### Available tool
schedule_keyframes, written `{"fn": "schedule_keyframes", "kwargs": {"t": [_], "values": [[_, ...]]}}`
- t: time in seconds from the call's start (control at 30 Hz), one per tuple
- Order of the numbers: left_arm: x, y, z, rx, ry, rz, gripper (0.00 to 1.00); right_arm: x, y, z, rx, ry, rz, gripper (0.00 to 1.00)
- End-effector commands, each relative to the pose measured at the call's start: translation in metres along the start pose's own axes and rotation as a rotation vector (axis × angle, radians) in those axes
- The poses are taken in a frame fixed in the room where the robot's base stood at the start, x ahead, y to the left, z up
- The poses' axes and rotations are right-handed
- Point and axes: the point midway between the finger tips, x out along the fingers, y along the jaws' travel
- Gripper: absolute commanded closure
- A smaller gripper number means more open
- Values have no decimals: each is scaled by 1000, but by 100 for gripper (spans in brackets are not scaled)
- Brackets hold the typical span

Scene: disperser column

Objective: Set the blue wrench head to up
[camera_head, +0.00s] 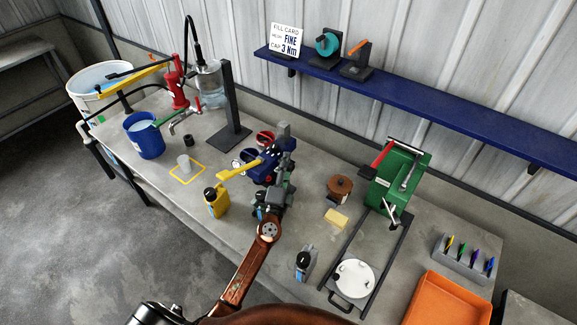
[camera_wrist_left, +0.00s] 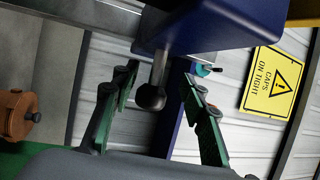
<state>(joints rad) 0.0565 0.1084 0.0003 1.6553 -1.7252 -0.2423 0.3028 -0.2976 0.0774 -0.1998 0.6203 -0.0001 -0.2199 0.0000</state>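The blue wrench head (camera_head: 264,168) sits over the middle of the bench, with a yellow arm (camera_head: 240,169) pointing left from it. In the left wrist view its blue housing (camera_wrist_left: 215,25) fills the top, and a short dark lever with a round knob (camera_wrist_left: 151,97) hangs below it. My left gripper (camera_head: 286,172) is at the right side of the head and partly covers it. Its green-padded fingers are spread in the left wrist view (camera_wrist_left: 160,85), one on each side of the knob, with visible gaps. My right gripper is in neither view.
A yellow bottle (camera_head: 215,201) stands left of my gripper. A blue shelf (camera_head: 440,113) runs along the wall.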

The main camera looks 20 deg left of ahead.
Motion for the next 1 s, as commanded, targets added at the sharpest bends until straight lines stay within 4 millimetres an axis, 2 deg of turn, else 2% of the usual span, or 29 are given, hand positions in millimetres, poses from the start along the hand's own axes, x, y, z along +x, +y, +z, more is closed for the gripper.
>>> {"fn": "schedule_keyframes", "kwargs": {"t": [0.23,0.37,0.8,1.0], "values": [[-1,2,0,0,1,3,59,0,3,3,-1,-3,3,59],[-10,3,0,1,1,4,59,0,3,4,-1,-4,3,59],[-96,2,0,1,2,5,59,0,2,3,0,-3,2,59],[-117,1,0,0,1,3,59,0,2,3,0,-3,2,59]]}}
